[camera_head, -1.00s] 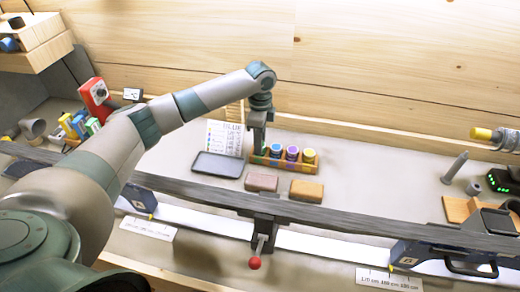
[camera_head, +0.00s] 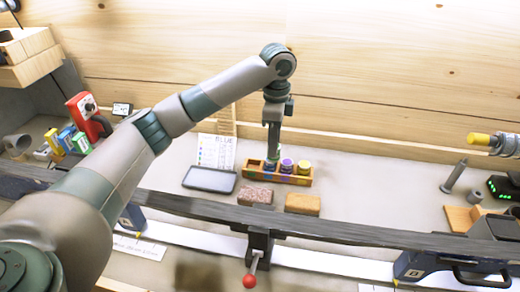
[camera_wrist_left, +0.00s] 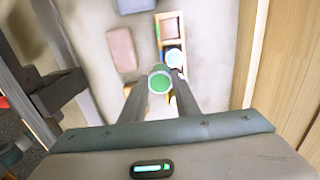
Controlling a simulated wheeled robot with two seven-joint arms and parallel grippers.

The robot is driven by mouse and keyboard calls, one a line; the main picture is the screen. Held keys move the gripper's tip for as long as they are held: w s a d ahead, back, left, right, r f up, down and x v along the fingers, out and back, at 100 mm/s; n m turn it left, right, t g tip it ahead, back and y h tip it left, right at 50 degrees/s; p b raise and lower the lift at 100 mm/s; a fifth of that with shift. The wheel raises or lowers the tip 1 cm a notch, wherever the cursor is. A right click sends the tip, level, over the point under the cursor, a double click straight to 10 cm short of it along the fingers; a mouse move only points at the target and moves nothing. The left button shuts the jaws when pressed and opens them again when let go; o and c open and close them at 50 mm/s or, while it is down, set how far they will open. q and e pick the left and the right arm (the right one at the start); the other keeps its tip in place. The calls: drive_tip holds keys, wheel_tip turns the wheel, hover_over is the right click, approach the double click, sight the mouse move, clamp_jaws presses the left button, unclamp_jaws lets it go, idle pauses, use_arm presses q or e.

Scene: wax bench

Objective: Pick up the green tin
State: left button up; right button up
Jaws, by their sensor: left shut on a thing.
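The green tin (camera_wrist_left: 159,80) is between the fingertips of my left gripper (camera_wrist_left: 158,88) in the left wrist view, its round green top with a pale rim facing the camera. In the head view my left gripper (camera_head: 272,150) points down over the wooden tin rack (camera_head: 290,181), shut on the tin, which is mostly hidden there. The tin appears above the rack. The rack's left compartment looks empty; a blue tin (camera_head: 270,168), a purple tin (camera_head: 287,166) and a yellow tin (camera_head: 304,168) stand in it. My right gripper is not in view.
A dark tray (camera_head: 209,180) and a printed card (camera_head: 214,150) lie left of the rack. A speckled block (camera_head: 255,195) and a brown block (camera_head: 303,204) lie in front. A long dark beam (camera_head: 330,217) crosses the foreground.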

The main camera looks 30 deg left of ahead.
use_arm(q)
drive_tip(key=d, duration=0.1)
drive_tip(key=d+r, duration=0.1)
drive_tip(key=d+r+b, duration=0.1)
drive_tip(key=d, duration=0.1)
drive_tip(key=shift+s+r, duration=0.25)
drive_tip(key=shift+s, duration=0.15)
drive_tip(key=o, duration=0.4)
drive_tip(key=c, duration=0.3)
